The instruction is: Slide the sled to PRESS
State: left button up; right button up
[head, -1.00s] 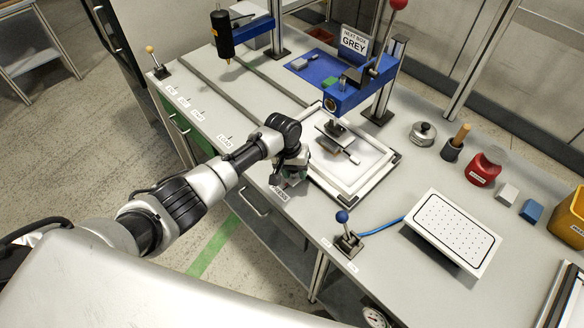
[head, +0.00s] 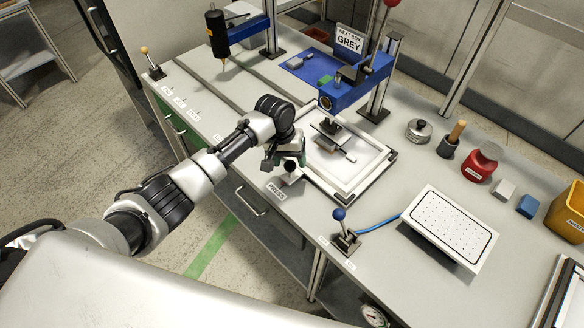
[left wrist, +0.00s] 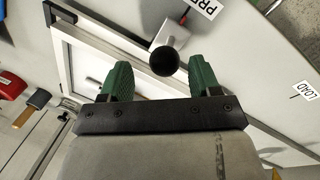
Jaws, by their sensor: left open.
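The sled is a white framed tray (head: 373,176) on the bench under the blue press head (head: 350,90), beside the PRESS label (head: 276,191). Its black ball knob (head: 290,166) stands at the near-left side, close to that label. My left gripper (head: 289,158) is open, with its green fingers just above the knob. In the left wrist view the knob (left wrist: 165,61) shows ahead of the open fingers (left wrist: 161,80), between their lines and nearer the right one. I see no clear contact. Part of the sled frame (left wrist: 85,55) shows at upper left there. My right gripper is not in view.
The LOAD label (head: 217,138) is farther left along the bench edge. A blue-knobbed lever (head: 341,232) and a perforated white plate (head: 450,226) stand to the right. The press column (head: 384,75) rises behind the sled. The bench left of the sled is mostly clear.

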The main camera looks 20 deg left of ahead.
pick_arm(q)
jog(key=r, duration=0.2)
jog(key=a+r, duration=0.1)
jog(key=r, duration=0.1)
jog(key=shift+r+b, duration=0.2)
jog(key=shift+b, duration=0.1)
jog(key=shift+r, duration=0.55)
